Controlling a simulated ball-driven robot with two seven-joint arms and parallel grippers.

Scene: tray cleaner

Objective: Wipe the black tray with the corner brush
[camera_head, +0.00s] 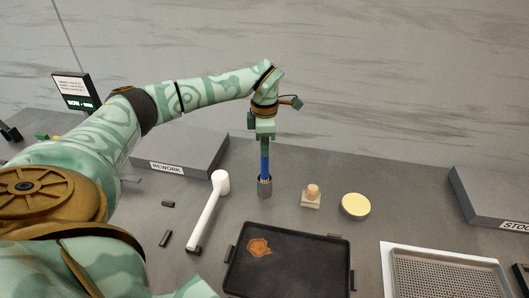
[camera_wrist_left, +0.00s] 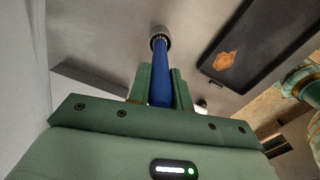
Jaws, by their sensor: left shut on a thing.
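My left gripper (camera_head: 264,143) is shut on the blue handle of the corner brush (camera_head: 265,164), which is upright behind the tray. The handle also shows between the fingers in the left wrist view (camera_wrist_left: 161,75). My right gripper is not in view.
A white mallet-like tool (camera_head: 208,209) lies left of the tray. A wooden knobbed block (camera_head: 311,198) and a yellow round pad (camera_head: 355,206) are behind it. A perforated tray (camera_head: 445,254) is at right. The REWORK box (camera_head: 190,152) and STOCK box (camera_head: 490,192) stand further back.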

